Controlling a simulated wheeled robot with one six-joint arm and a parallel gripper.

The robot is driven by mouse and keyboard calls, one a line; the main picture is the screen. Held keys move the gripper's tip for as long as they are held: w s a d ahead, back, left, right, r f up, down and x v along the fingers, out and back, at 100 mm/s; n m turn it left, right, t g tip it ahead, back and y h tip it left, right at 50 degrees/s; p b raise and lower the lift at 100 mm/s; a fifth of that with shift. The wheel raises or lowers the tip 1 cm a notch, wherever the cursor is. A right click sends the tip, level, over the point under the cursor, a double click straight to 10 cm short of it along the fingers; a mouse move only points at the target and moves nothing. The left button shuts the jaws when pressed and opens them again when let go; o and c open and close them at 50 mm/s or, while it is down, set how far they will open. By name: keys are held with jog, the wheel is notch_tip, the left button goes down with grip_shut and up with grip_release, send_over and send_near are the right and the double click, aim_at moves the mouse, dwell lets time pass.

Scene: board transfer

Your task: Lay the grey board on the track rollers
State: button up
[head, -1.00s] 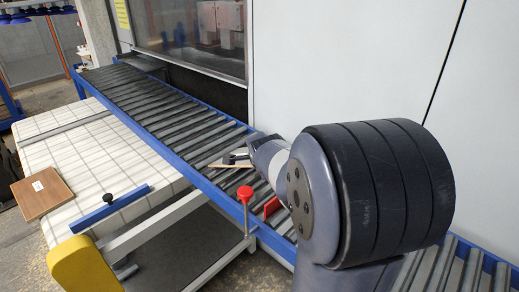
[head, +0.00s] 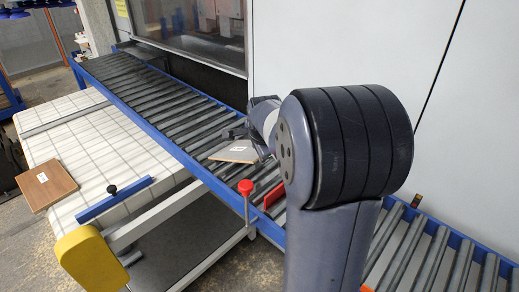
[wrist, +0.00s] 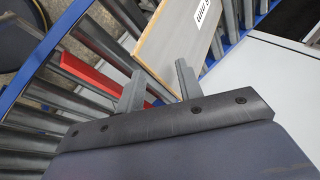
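The grey board (head: 235,152), pale with a white label, lies on the track rollers (head: 180,112) in the head view, near the track's front rail. In the wrist view the board (wrist: 178,42) extends upward from just past my fingertips, its label near the top edge. My gripper (wrist: 159,70) is open, with its two fingers clearly apart; the right finger overlaps the board's near corner in the picture. In the head view my gripper (head: 238,133) is small and dark, just behind the board, and partly hidden by my arm.
A brown board (head: 45,186) with a white label lies on the white table (head: 90,135) at left. A red block (head: 273,196) sits on the track near the board, beside a red knob (head: 245,187) on a post. A machine wall borders the far side.

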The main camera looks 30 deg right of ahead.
jog(key=shift+s+r, duration=0.1)
jog(key=shift+s+a+r, duration=0.25)
jog(key=shift+s+r, duration=0.05)
jog(key=shift+s, duration=0.4)
jog(key=shift+s+a+r, duration=0.25)
jog(key=shift+s, duration=0.45)
jog(key=o, duration=0.6)
jog(key=shift+w, duration=0.1)
jog(key=shift+c, duration=0.2)
notch_tip(320, 180, up, 8)
jog(key=s, duration=0.1)
jog(key=shift+s+a+f, duration=0.2)
jog(key=shift+a, duration=0.05)
jog(key=shift+f, duration=0.1)
